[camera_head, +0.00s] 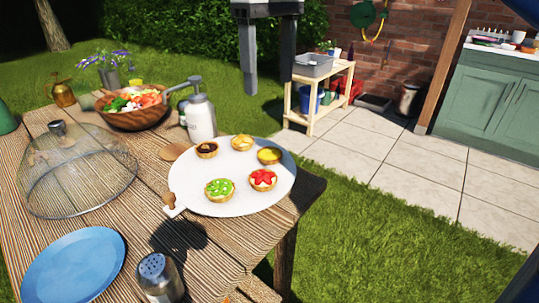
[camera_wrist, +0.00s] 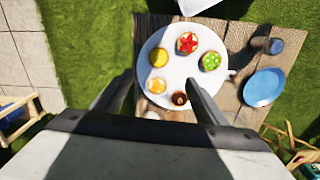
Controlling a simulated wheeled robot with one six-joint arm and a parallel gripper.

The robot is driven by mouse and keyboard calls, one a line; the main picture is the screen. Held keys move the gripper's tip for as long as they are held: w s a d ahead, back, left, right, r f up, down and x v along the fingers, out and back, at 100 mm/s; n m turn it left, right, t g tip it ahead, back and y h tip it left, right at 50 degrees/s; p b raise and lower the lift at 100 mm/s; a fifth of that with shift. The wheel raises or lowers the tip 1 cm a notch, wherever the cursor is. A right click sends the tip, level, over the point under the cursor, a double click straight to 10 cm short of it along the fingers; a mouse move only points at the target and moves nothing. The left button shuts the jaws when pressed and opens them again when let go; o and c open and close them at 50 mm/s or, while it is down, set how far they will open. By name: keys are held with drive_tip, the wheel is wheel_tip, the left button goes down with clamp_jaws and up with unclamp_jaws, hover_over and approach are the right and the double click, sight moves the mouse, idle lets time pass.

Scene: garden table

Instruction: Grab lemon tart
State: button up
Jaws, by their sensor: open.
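A round white board (camera_head: 230,201) on the wooden table bears several small tarts. The plain yellow tart, which looks like the lemon tart (camera_head: 269,155), sits near the board's right back edge; it also shows in the wrist view (camera_wrist: 158,57). Around it are a pale orange-topped tart (camera_head: 242,142), a dark tart (camera_head: 207,149), a red-topped tart (camera_head: 263,179) and a green-topped tart (camera_head: 219,189). My gripper (camera_head: 268,86) is open and empty, high above the board's far side, fingers pointing down. In the wrist view the yellow tart lies beyond the fingertips, apart from them.
A white pump bottle (camera_head: 201,118) stands behind the board, near a wooden salad bowl (camera_head: 136,117). A mesh dome (camera_head: 75,175), a blue plate (camera_head: 74,265) and a shaker (camera_head: 158,278) are to the left and front. Open air surrounds my gripper.

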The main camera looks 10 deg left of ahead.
hover_over(270, 151)
drive_tip(key=f, duration=1.1)
drive_tip(key=shift+s+f, duration=0.2)
drive_tip(key=shift+w+f, duration=0.2)
drive_tip(key=shift+f, duration=2.65)
drive_tip(key=c, duration=1.1)
